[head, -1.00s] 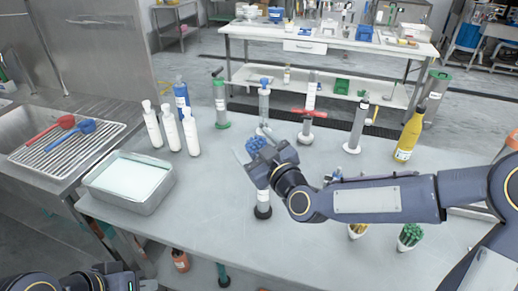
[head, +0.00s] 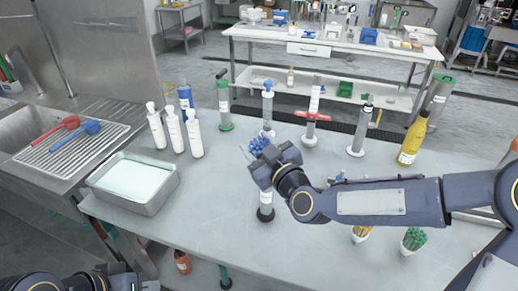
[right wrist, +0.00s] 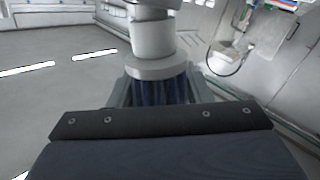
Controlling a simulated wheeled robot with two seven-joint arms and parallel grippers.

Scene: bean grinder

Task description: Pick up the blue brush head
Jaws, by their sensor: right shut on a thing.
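The blue brush head (head: 258,145) is a cluster of dark blue bristles near the middle of the table in the head view. My right gripper (head: 256,156) is shut on it. In the right wrist view, the blue bristles (right wrist: 160,90) show between my fingers, against a pale disc and cylinder (right wrist: 152,45). A pale upright cylinder with a black base (head: 265,207) shows just below my right gripper; the gripper hides where it meets the brush head. My left gripper (head: 128,283) is at the bottom left edge, partly cut off, its opening unclear.
White bottles (head: 174,131) and a metal tray (head: 138,180) stand left. Several upright cylinders, one with a red crosspiece (head: 312,117), line the back. A yellow bottle (head: 412,138) stands right. Green bristles (head: 413,238) are at front right. The table's front middle is clear.

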